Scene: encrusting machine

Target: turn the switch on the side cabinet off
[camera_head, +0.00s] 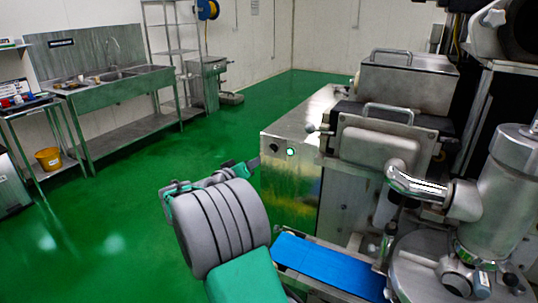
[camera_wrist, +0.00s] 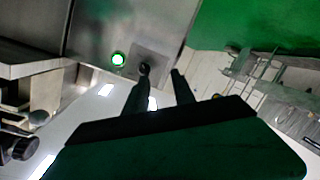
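The side cabinet (camera_head: 289,190) is a metal box in the middle of the head view. A dark round switch (camera_head: 274,147) sits high on its face, beside a lit green lamp (camera_head: 290,152). In the wrist view the switch (camera_wrist: 145,68) is a dark knob on a square plate, right of the glowing lamp (camera_wrist: 118,59). My gripper (camera_wrist: 161,73) is open, with two dark fingers apart and nothing held. Its left fingertip overlaps the knob's lower edge in the picture; I cannot tell whether they touch. In the head view my gripper (camera_head: 241,166) is just left of the cabinet.
The encrusting machine (camera_head: 390,150) stands at right, with a blue conveyor belt (camera_head: 330,268) in front. Green floor (camera_head: 120,220) between is clear.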

